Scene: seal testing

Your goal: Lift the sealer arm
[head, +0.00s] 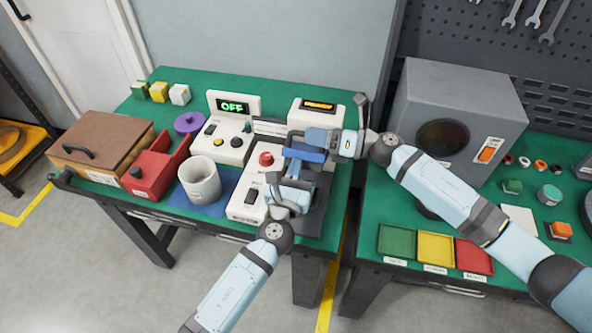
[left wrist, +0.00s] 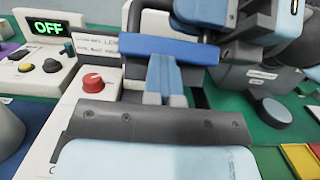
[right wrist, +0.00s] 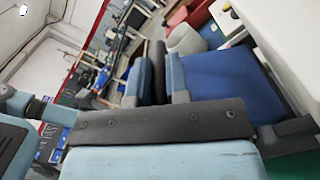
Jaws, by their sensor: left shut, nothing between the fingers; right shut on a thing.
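The sealer (head: 245,202) has a white body with a red knob (head: 266,159), a black switch and a dark bed. Its arm carries a blue handle (head: 303,153), which crosses the left wrist view as a blue bar (left wrist: 160,46). My right gripper (head: 318,138) is at the handle's far side, shut on a dark part of the sealer arm (right wrist: 155,72) between its fingers. My left gripper (head: 291,170) is shut and empty at the handle's near side. Its fingertips (left wrist: 165,70) sit close below the blue bar; I cannot tell whether they touch it.
A box with an OFF display (head: 232,138), a white pot (head: 200,180), a red holder (head: 152,170) and a brown-lidded case (head: 102,148) stand left of the sealer. A grey machine (head: 455,105) and coloured trays (head: 435,247) are on the right table. A gap separates the tables.

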